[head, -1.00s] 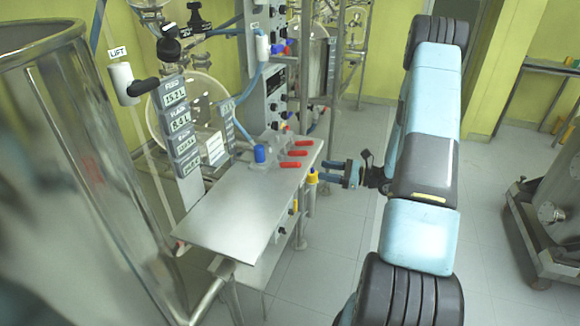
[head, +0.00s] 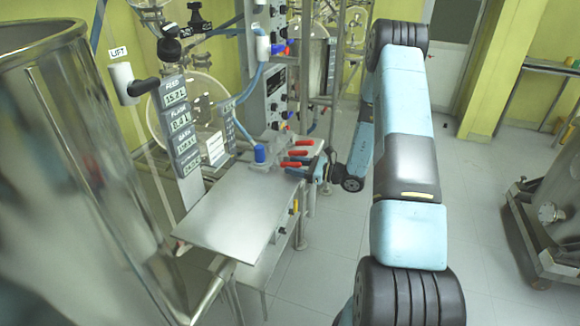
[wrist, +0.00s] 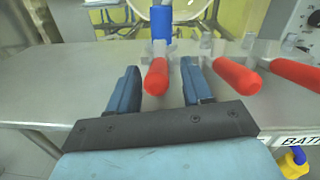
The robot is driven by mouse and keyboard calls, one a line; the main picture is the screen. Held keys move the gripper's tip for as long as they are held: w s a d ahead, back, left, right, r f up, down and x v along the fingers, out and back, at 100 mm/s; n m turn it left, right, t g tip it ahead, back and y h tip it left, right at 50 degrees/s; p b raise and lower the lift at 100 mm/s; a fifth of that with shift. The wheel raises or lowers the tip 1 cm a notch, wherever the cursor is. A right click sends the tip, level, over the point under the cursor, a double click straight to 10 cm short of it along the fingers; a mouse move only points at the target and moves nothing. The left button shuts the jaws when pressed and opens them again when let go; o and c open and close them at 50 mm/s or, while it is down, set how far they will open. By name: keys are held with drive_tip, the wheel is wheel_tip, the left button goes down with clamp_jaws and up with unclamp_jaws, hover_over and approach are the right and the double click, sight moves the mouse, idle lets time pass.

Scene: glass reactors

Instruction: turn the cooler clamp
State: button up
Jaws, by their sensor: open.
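Several clamps with red handles sit along the far right edge of the steel table; no label I can read names the cooler one. The closest red handle (head: 290,164) also shows in the wrist view (wrist: 156,76), pointing at my gripper (wrist: 159,68). My gripper is open, with one blue finger on each side of this handle and a gap on both sides. In the head view my gripper (head: 305,172) is at the table's right edge, partly hidden by my wrist. Two other red handles (wrist: 237,75) (wrist: 298,72) lie to the right in the wrist view.
A blue knob (head: 260,154) stands just behind the handle. The steel table (head: 225,215) is otherwise bare. A "BATH" label (wrist: 298,141) and a yellow-and-blue valve (wrist: 293,163) are below the table edge, right. A large steel vessel (head: 80,150) fills the left.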

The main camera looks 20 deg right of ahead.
drive_tip(key=shift+w+a, duration=0.4)
drive_tip(key=shift+a, duration=0.2)
clamp_jaws()
drive_tip(key=shift+a, duration=0.1)
drive_tip(key=shift+d+r, duration=0.1)
drive_tip(key=shift+d, duration=0.15)
